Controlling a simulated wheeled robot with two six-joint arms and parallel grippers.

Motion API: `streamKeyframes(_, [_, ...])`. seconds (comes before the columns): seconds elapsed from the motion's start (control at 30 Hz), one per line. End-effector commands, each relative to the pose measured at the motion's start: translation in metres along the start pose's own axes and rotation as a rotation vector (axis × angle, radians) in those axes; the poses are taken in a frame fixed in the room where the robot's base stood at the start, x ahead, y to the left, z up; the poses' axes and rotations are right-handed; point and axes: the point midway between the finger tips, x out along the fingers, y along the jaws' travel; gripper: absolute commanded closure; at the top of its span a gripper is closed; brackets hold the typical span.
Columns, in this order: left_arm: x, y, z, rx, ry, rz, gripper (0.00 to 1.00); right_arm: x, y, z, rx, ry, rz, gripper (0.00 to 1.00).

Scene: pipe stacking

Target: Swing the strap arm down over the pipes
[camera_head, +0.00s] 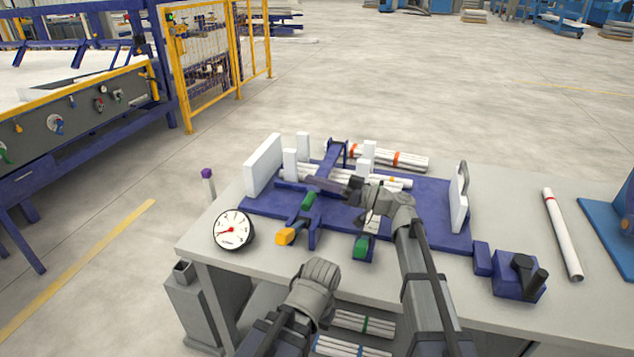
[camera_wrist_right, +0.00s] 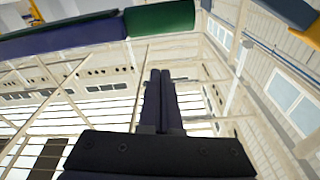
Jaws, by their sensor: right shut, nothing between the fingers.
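The blue strap arm (camera_head: 327,165) runs from a post at the back of the blue fixture (camera_head: 430,205) towards the front and ends in a green grip (camera_head: 308,200). It appears to cross above the white pipes (camera_head: 400,181); I cannot tell whether it touches them. My right gripper (camera_head: 312,182) is shut and empty, beside the strap arm near its green end. In the right wrist view its closed fingers (camera_wrist_right: 160,85) show below a blue bar with a green end (camera_wrist_right: 160,17), apart from it in the picture. Of my left arm only the wrist shows; its fingers are hidden.
A yellow-tipped lever (camera_head: 285,236), a second green grip (camera_head: 360,247) and a dial gauge (camera_head: 232,230) are at the front. A loose white pipe (camera_head: 562,235) lies on the right, with bare table around it.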

Motion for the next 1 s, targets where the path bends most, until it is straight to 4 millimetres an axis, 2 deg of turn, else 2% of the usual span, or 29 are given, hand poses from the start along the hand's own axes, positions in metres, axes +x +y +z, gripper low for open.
streamKeyframes(0.03, [0.006,0.001,0.0,0.0,0.0,0.0,1.0,-0.001,0.0,0.006,0.0,0.0,0.0,1.0])
streamKeyframes(0.2, [0.011,0.001,-0.001,0.0,0.0,0.0,1.0,-0.002,0.0,0.011,0.001,0.0,0.0,1.0])
streamKeyframes(0.7, [0.01,0.001,-0.001,0.0,0.0,0.0,1.0,-0.001,0.0,0.01,0.001,0.0,0.0,1.0])
streamKeyframes(0.87, [-0.002,0.0,0.0,0.0,0.0,0.0,1.0,0.002,-0.003,-0.001,0.001,0.0,0.0,1.0])
streamKeyframes(1.0, [-0.024,-0.002,0.001,0.0,0.0,0.0,1.0,0.007,-0.008,-0.022,0.001,0.0,0.001,1.0])
